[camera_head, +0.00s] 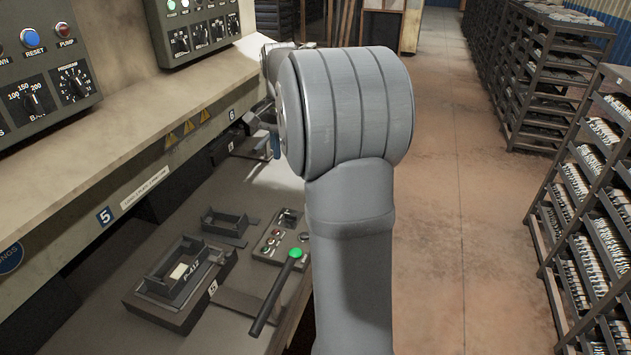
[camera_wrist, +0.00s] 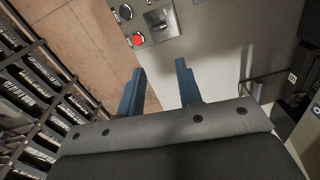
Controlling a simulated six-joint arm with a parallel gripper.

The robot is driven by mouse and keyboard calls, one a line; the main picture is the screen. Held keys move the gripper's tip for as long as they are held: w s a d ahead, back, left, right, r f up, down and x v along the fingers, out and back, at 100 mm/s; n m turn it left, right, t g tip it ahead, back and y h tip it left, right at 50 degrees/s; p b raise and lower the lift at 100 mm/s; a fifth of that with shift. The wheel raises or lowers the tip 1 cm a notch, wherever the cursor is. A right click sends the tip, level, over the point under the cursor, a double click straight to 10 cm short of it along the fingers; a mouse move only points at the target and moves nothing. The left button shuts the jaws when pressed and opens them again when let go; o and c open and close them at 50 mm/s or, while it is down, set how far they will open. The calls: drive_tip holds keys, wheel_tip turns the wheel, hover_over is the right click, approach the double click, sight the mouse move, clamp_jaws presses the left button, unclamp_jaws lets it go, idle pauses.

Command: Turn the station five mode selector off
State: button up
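The station five sign (camera_head: 105,215) is on the bench front in the head view. Near it, a small grey control box (camera_head: 264,250) carries buttons and a dark selector (camera_head: 289,217); the selector's setting is too small to read. In the wrist view, a control plate (camera_wrist: 171,32) shows a metal selector (camera_wrist: 158,19) and a red button (camera_wrist: 137,39); I cannot tell which station it belongs to. My gripper (camera_wrist: 160,68) is open and empty, its blue fingers apart and clear of that plate. In the head view its blue fingers (camera_head: 275,145) are partly hidden by my arm.
Overhead panels (camera_head: 40,60) hang above the ledge. Racks (camera_head: 590,220) stand right; the aisle floor (camera_head: 465,200) between is clear.

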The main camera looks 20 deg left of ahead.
drive_tip(key=m, duration=1.7)
approach(290, 214)
wheel_tip(290, 214, down, 8)
drive_tip(key=shift+f, duration=0.2)
clamp_jaws()
